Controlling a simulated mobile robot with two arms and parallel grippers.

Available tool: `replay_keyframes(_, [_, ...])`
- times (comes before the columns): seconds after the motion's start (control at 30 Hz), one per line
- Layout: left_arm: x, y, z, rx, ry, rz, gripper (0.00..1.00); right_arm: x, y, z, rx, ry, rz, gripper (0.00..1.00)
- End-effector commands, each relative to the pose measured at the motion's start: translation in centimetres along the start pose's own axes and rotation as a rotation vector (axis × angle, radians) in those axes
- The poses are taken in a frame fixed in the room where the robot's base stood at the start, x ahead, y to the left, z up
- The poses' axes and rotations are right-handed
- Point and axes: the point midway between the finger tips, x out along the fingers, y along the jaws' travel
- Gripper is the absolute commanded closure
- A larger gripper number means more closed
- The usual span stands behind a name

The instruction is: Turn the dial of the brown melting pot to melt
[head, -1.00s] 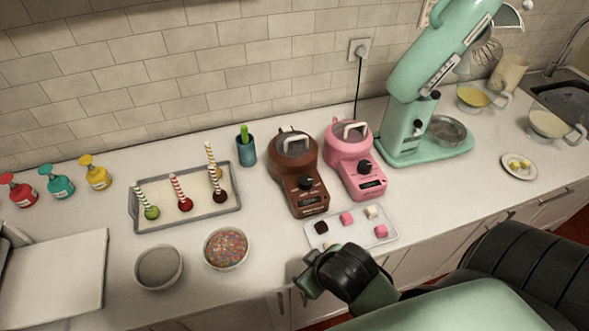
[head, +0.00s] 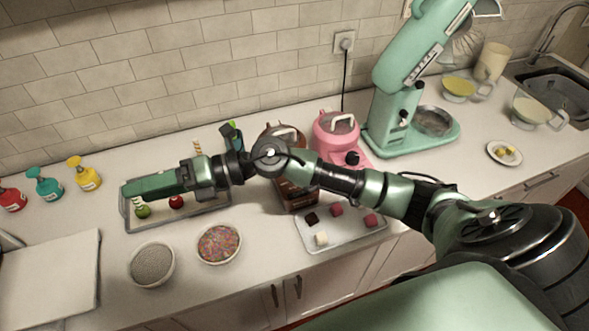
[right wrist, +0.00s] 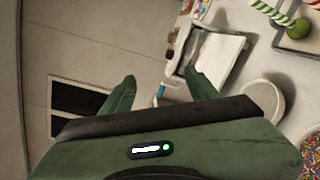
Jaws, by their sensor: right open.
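The brown melting pot (head: 297,199) stands on the counter left of the pink melting pot (head: 337,127). My right arm crosses in front of it in the head view, so only part of its lid and lower body show, and its dial is hidden. My right gripper (head: 128,190) is far to the left of the pot, above the tray of striped sticks. In the right wrist view its two fingers (right wrist: 162,90) are spread apart with nothing between them. My left gripper is not in view.
A tray of small cubes (head: 345,240) lies in front of the pots. A sprinkle bowl (head: 219,244) and a grey bowl (head: 152,264) stand at the front. The grey tray (head: 190,217) with coated sticks is under my gripper. A green mixer (head: 388,115) stands at the right.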

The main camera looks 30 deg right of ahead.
Motion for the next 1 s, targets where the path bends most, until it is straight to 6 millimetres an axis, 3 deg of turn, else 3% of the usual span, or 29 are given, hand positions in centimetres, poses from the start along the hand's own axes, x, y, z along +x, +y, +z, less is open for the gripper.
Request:
replay_keyframes(0.07, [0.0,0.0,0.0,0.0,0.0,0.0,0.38,-2.2,-4.5,-1.1,-0.166,0.226,-0.187,0.41])
replay_keyframes(0.13, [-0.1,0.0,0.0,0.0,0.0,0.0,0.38,-6.0,-8.9,-1.4,-0.267,0.415,-0.376,0.41])
replay_keyframes(0.23, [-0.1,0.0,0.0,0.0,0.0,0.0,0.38,-13.7,-14.0,0.0,-0.339,0.644,-0.66,0.41])
replay_keyframes(0.3, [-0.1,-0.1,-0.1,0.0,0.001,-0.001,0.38,-19.2,-16.0,1.5,-0.345,0.76,-0.84,0.41])
replay_keyframes(0.4, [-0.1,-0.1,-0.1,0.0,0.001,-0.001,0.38,-25.3,-17.1,3.3,-0.322,0.867,-1.026,0.41])
replay_keyframes(0.5, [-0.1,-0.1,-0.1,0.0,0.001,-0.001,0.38,-28.8,-17.2,4.3,-0.297,0.921,-1.13,0.41])
replay_keyframes(0.63, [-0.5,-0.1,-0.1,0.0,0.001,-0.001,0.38,-30.2,-17.5,4.3,-0.281,0.946,-1.172,0.41])
replay_keyframes(1.0, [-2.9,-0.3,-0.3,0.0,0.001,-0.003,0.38,-29.6,-22.2,1.7,-0.281,0.945,-1.168,0.41])
